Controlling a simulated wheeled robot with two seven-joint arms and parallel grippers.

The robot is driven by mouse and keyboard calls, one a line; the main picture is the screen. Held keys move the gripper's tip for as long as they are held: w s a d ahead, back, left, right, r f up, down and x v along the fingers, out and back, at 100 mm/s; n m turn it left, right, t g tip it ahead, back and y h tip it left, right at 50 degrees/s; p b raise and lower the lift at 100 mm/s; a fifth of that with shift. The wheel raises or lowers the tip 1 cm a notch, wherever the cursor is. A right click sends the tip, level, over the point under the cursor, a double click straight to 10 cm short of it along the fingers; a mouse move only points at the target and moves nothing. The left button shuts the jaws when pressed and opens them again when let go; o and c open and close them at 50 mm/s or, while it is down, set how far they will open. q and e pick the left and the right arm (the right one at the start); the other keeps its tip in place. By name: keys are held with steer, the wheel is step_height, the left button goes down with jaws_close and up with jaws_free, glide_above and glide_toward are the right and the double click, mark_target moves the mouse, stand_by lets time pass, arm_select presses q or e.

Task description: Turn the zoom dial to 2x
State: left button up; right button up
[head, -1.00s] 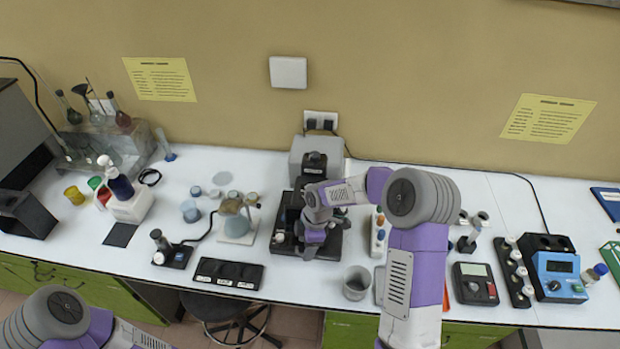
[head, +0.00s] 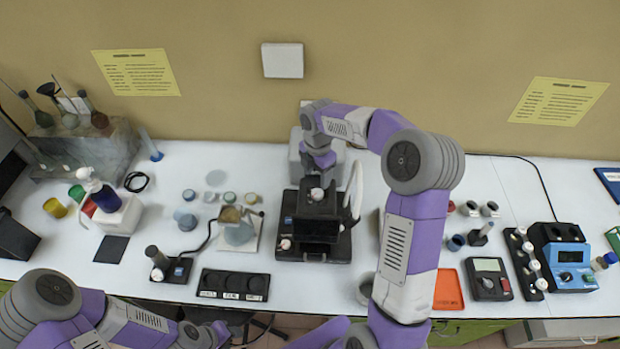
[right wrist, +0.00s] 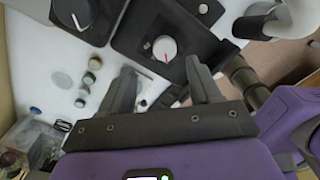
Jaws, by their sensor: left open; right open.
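The black instrument (head: 318,222) stands mid-table in the head view. A white dial (head: 316,194) sits on its upper part. In the right wrist view this dial (right wrist: 165,48) is white with a red pointer line, on a dark face. My right gripper (head: 322,170) is above and behind the dial in the head view. In the right wrist view its two dark fingers (right wrist: 160,85) are apart and empty, with the dial beyond the tips, not touched. My left gripper (head: 205,334) is open at the bottom edge of the head view, away from the instrument.
A second white knob (head: 285,244) is at the instrument's left front. A grey cup (head: 366,288) stands to the right.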

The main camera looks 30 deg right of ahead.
mark_target(317, 192)
steer(key=f, duration=0.4)
steer(key=s+f, duration=0.1)
steer(key=f, duration=0.1)
steer(key=shift+p, duration=0.35)
steer(key=shift+w+f, duration=0.2)
steer(key=shift+f, duration=0.25)
steer(key=shift+s, duration=0.15)
steer(key=shift+c, duration=0.4)
steer(key=c, duration=1)
